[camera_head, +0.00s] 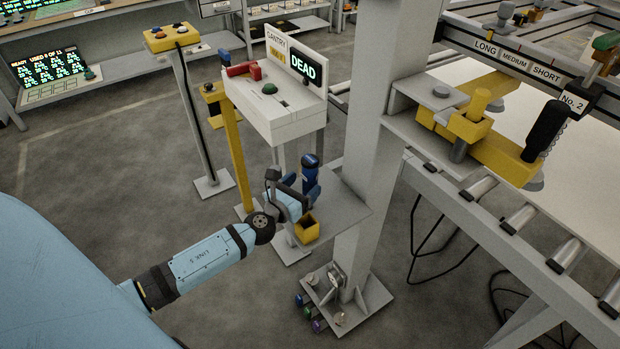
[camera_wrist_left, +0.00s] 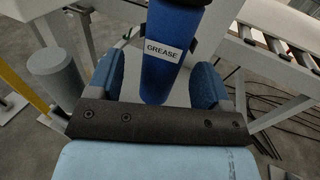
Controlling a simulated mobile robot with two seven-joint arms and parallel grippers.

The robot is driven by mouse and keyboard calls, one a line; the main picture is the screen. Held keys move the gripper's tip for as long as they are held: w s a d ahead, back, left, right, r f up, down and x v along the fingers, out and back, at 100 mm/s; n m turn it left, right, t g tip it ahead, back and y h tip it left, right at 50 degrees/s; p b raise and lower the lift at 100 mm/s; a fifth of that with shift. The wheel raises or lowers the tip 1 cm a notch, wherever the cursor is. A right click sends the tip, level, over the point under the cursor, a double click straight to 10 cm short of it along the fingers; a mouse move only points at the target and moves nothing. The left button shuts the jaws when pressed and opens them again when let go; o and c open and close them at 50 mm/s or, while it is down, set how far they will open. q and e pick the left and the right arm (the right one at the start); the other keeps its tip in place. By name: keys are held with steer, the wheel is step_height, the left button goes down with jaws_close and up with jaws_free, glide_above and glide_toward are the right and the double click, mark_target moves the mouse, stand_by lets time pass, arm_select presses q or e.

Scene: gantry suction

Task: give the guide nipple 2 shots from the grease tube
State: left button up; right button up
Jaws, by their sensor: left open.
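The blue grease tube (camera_head: 310,162) stands upright on a grey shelf (camera_head: 345,205) fixed to the post. In the left wrist view the tube (camera_wrist_left: 172,45) carries a white GREASE label and lies between my two blue fingers. My left gripper (camera_head: 296,184) is open around the lower part of the tube, with a gap showing on both sides in the left wrist view (camera_wrist_left: 157,75). A small round fitting (camera_head: 336,275) sits low on the post near its foot; I cannot tell whether it is the guide nipple. My right gripper is out of view.
A yellow open box (camera_head: 306,229) sits at the shelf's front edge, close to my left gripper. The grey post (camera_head: 370,150) rises beside the shelf. A white console reading DEAD (camera_head: 280,100) stands behind. Small coloured pieces (camera_head: 309,312) are at the post's foot plate.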

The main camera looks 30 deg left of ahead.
mark_target(313, 176)
arm_select(q)
steer(key=w, duration=0.4)
steer(key=shift+w+d, duration=0.2)
steer(key=shift+w, duration=0.05)
steer(key=shift+c, duration=0.5)
steer(key=shift+r, duration=0.1)
steer(key=c, duration=1.1)
